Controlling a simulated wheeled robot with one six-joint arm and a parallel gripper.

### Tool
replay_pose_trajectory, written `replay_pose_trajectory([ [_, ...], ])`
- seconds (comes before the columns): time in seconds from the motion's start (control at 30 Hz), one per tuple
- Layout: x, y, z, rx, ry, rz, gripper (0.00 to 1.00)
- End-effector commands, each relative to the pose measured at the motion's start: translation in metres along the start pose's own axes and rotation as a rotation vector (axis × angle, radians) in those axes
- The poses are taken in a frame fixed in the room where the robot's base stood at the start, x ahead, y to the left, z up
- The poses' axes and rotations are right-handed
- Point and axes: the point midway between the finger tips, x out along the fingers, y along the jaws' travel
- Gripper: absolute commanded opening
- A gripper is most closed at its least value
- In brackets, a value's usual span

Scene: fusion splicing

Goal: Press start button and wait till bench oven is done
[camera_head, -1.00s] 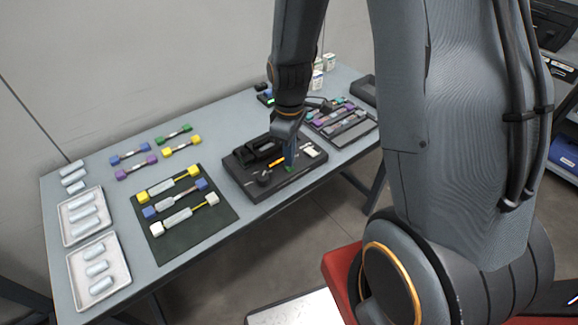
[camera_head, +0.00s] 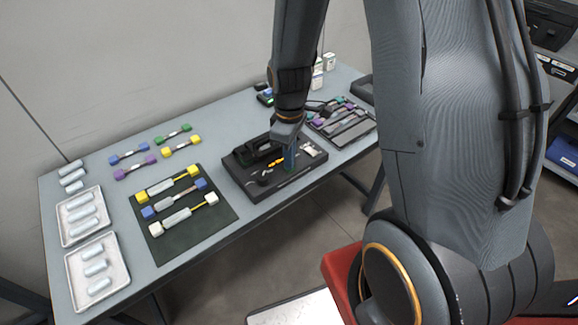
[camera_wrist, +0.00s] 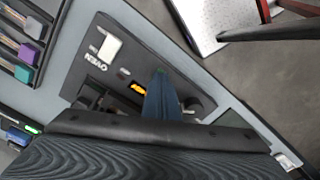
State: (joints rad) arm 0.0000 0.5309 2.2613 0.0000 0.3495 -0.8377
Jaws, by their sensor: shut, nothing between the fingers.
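The bench oven is a dark flat unit (camera_head: 254,188) near the table's front edge in the head view. In the wrist view its panel (camera_wrist: 85,85) bears the label OVEN, a white rectangular patch and a lit orange display (camera_wrist: 138,88). My gripper (camera_head: 290,166) points down over the oven's right half, its narrow blue fingers together and empty. The fingers (camera_wrist: 162,98) also show in the wrist view, over the panel beside the display. The start button cannot be made out; the fingers cover part of the panel. Whether the tips touch it I cannot tell.
A dark mat (camera_head: 164,252) with several connector-ended pieces lies left of the oven. Two white trays (camera_head: 88,305) (camera_head: 64,238) of cylinders stand farther left. A dark tray (camera_head: 364,130) of coloured parts is at the right. Bare table lies between oven and mat.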

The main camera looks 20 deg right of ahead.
Motion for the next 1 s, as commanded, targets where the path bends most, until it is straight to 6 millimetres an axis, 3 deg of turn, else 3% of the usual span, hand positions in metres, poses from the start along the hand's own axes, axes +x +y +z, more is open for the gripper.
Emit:
replay_pose_trajectory([
  [0.27,0.0,0.0,0.0,0.0,0.0,0.0,0.0],
  [1.0,-0.052,0.0,0.0,0.0,0.0,0.0,0.0],
])
